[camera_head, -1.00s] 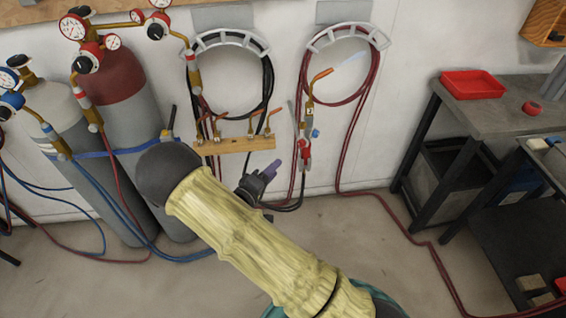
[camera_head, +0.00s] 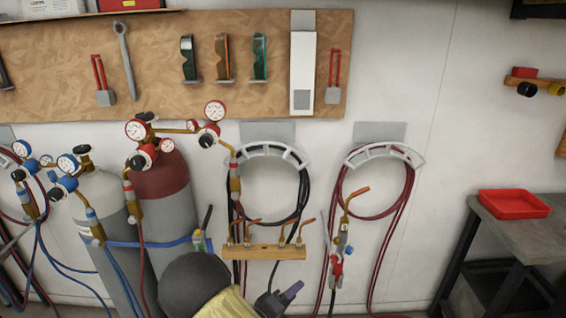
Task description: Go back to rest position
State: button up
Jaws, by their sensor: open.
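My gripper (camera_head: 280,299) shows only in part at the bottom edge of the head view, dark with a purple finger. It is below the wooden torch rack (camera_head: 250,253) in the picture, and I see nothing held in it. My yellow-sleeved arm (camera_head: 230,305) and its dark round joint show beside it, cut off by the lower edge. A torch (camera_head: 345,240) with a red lower part hangs to the right, apart from my gripper in the picture.
A grey gas cylinder (camera_head: 98,205) and a red-topped one (camera_head: 160,190) stand at left with gauges and hoses. Hoses hang on two wall hooks (camera_head: 385,155). A pegboard (camera_head: 160,60) holds tools above. A red tray (camera_head: 513,204) sits on a table at right.

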jog(key=d+r+m+g+y+p, duration=0.3)
jog(key=d+r+m+g+y, duration=0.1)
jog(key=r+y, duration=0.5)
jog(key=s+d+r+m+g+y+p, duration=0.1)
jog(key=s+d+r+g, duration=0.2)
jog(key=s, duration=0.5)
jog(key=s+d+r+m+g+y+p, duration=0.1)
jog(key=s+d+r, duration=0.3)
jog(key=s, duration=0.4)
jog(key=shift+s+d+g, duration=0.4)
jog(key=shift+d+g, duration=0.5)
